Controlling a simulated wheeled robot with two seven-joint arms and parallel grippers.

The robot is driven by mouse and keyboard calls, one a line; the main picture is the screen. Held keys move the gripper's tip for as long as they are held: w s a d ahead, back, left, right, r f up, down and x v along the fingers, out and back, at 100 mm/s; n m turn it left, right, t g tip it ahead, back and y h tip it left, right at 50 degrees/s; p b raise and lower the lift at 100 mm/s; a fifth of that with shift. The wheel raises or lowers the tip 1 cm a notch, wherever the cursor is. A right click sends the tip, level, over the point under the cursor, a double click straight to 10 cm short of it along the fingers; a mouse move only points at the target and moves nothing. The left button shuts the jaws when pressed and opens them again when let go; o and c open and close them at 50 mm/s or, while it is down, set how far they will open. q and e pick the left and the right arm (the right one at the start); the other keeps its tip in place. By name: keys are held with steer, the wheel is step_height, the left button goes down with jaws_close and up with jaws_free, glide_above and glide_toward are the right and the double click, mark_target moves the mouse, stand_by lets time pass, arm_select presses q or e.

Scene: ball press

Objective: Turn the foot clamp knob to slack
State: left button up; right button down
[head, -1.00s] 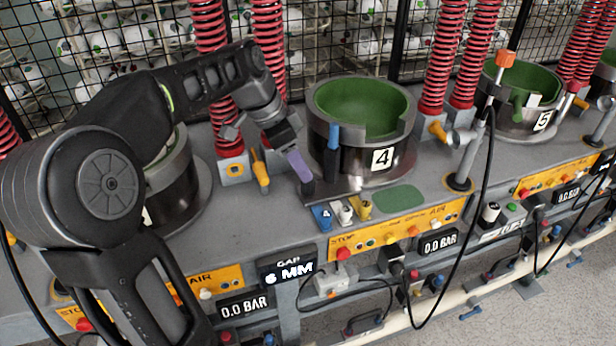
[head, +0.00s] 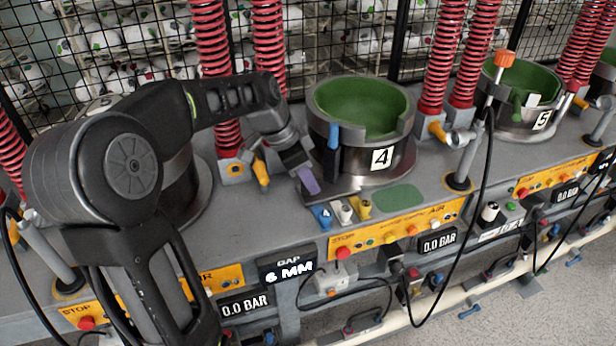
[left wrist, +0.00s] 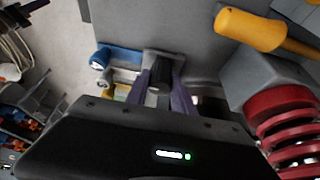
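The foot clamp knob (left wrist: 160,70) shows in the left wrist view as a dark, upright post with a grey top. It stands between the two purple fingers of my left gripper (left wrist: 160,96), which lie on either side of it. I cannot tell whether they press on it. In the head view my left gripper (head: 308,181) is low at the front left of press 4 (head: 378,160), and the finger hides the knob there. My right gripper is out of view.
A yellow handle (head: 261,173) stands left of my gripper; it is large in the left wrist view (left wrist: 262,30). Blue (head: 323,215), white and yellow switches sit just in front. Red springs (head: 268,60) rise behind. A gap display (head: 288,268) reads 6 MM.

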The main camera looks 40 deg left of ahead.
arm_select(q)
jaws_close()
steer(key=shift+n, duration=0.4)
steer(key=shift+n+t+y+b, duration=0.4)
steer(key=shift+n+y+b, duration=0.3)
steer(key=shift+n, duration=0.5)
steer(key=n+b, duration=0.1)
steer(key=n, duration=0.1)
steer(key=n+y, duration=0.1)
steer(key=n, duration=0.1)
steer(key=shift+f+y+b, duration=0.1)
steer(key=shift+y+b, duration=0.2)
steer(key=shift+b, duration=0.1)
steer(key=n+y+b, duration=0.1)
steer(key=n+b, duration=0.1)
steer(key=n, duration=0.1)
steer(key=n+y+b, duration=0.1)
steer(key=n, duration=0.2)
steer(key=shift+n+g+b, duration=0.3)
steer(key=shift+n+b, duration=0.1)
steer(key=shift+n+g+y+b, duration=0.6)
steer(key=shift+n+y+b, duration=0.15)
steer(key=shift+n, duration=1.25)
steer(key=o, duration=0.5)
jaws_free()
